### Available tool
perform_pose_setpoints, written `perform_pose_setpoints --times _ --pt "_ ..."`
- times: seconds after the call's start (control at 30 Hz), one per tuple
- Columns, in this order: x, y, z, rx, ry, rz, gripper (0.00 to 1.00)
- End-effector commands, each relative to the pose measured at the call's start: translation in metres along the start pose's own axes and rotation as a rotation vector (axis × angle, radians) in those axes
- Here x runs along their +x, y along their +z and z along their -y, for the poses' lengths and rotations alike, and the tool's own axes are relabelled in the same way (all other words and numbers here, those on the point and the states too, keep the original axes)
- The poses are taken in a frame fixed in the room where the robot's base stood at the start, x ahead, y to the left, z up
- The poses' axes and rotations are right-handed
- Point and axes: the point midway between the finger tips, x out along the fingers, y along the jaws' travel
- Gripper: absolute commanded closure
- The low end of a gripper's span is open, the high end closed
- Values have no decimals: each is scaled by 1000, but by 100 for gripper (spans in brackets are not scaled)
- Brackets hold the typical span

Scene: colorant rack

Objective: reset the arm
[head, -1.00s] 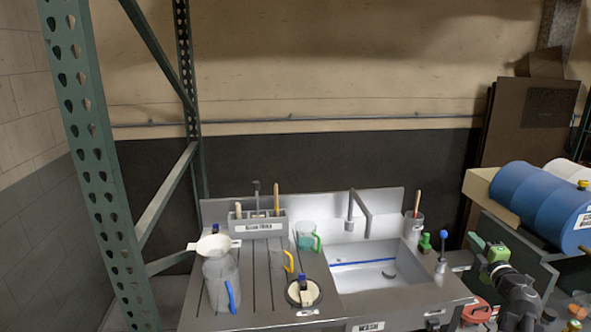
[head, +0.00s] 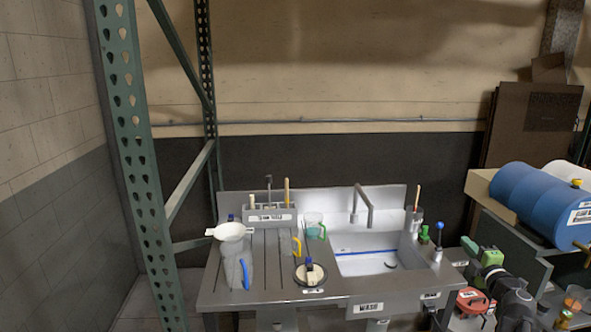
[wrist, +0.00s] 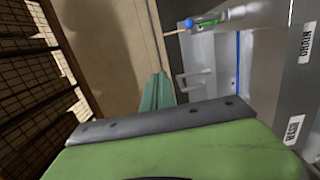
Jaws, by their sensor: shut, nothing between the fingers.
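My gripper (head: 468,243) is at the right of the head view, beside the right end of the wash station. Its green body and teal fingers show, and the dark arm runs down to the bottom edge. In the wrist view the teal fingers of my gripper (wrist: 160,80) lie together, with nothing between them. They point toward the tan wall, and the sink's faucet is just to their right in that picture.
The steel wash station (head: 235,300) has a sink (head: 375,264), a faucet (head: 362,203), a funnel (head: 231,231) on a jug and several cups. A green rack post (head: 140,150) stands left. A blue drum (head: 540,205) and a red-lidded container (head: 473,300) are right.

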Motion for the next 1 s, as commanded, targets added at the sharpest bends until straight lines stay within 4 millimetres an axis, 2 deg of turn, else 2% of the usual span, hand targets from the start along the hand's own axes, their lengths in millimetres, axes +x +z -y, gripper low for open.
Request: perform_pose_setpoints --times 0.17,0.37,0.53,0.6,0.67,0.77,0.87,0.9,0.97,1.0 --pt "22 -46 1 2 0 -67 100" --pt "47 -121 -3 30 16 -166 100" --pt "74 -207 -17 156 68 -199 100" --pt "86 -241 -21 268 85 -154 100" --pt "94 -265 -18 396 79 -79 100" --pt "95 -290 11 624 2 98 100" --pt "77 -312 68 839 -171 310 100" --pt "63 -323 97 918 -264 403 100" --pt "34 -338 138 1015 -418 543 100" --pt "12 -348 164 1067 -525 633 100"
